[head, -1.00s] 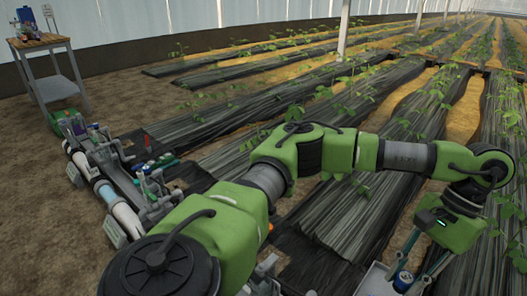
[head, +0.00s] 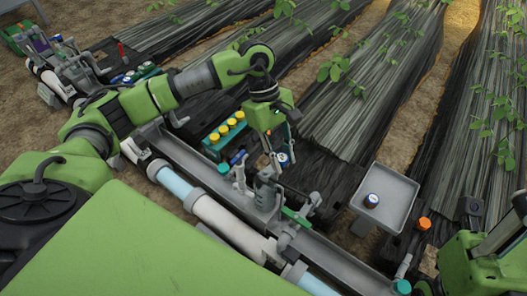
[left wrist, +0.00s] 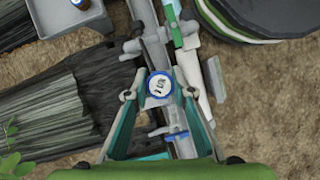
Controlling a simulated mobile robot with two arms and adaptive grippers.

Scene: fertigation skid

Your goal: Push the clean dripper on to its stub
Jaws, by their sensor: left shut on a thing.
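My left gripper (head: 278,152) is shut on a round dripper with a white face and blue rim (head: 284,158). In the left wrist view the dripper (left wrist: 160,86) sits between the fingertips, its printed face toward the camera. The gripper holds it near the grey uprights (head: 266,190) on the rail. The stub cannot be made out clearly, and I cannot tell whether the dripper touches anything below.
A grey rail with a white and light-blue pipe (head: 225,222) runs diagonally below the gripper. A blue-handled valve (head: 238,158) stands just left. A teal rack with several yellow caps (head: 212,140) lies behind. An orange cap (head: 424,223) is right of the tray.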

